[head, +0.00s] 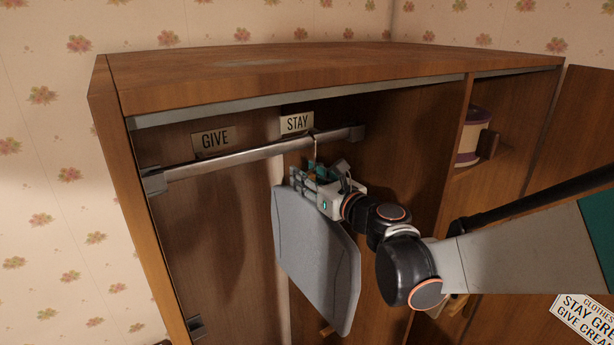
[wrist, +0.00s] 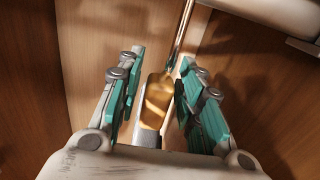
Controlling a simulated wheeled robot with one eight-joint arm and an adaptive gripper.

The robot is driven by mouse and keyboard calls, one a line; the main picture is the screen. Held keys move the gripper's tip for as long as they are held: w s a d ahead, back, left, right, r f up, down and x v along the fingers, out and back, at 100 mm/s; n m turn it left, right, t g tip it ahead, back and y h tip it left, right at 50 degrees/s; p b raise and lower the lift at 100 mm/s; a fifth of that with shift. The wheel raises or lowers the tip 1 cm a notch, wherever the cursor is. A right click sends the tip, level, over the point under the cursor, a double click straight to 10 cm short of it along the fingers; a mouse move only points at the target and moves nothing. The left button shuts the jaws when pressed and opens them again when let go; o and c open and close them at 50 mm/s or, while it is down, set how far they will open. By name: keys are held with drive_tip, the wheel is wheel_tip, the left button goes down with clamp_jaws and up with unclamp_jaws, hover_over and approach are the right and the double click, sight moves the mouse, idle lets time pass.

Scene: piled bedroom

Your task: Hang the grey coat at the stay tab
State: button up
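The grey coat (head: 315,255) hangs below the metal rail (head: 235,158) in the wardrobe, under the STAY tab (head: 297,123). The GIVE tab (head: 215,139) is further left. The thin hook of the coat's hanger (head: 316,146) reaches up to the rail just right of the STAY tab. My gripper (head: 313,175) is at the top of the coat. In the wrist view the wooden hanger neck (wrist: 158,95) stands between my teal finger pads, with gaps beside it, so my gripper (wrist: 160,100) looks open around it. The coat's shoulders are partly hidden behind my gripper.
The wardrobe's left side wall (head: 135,220) and top (head: 300,70) close in the rail. A cream and purple container (head: 472,138) stands on a shelf at right. A clothes sign (head: 588,315) is at lower right. The rail's left part is bare.

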sight(313, 179)
drive_tip(key=shift+v, duration=1.65)
drive_tip(key=o, duration=0.5)
drive_tip(key=c, duration=0.5)
drive_tip(key=shift+v, duration=4.55)
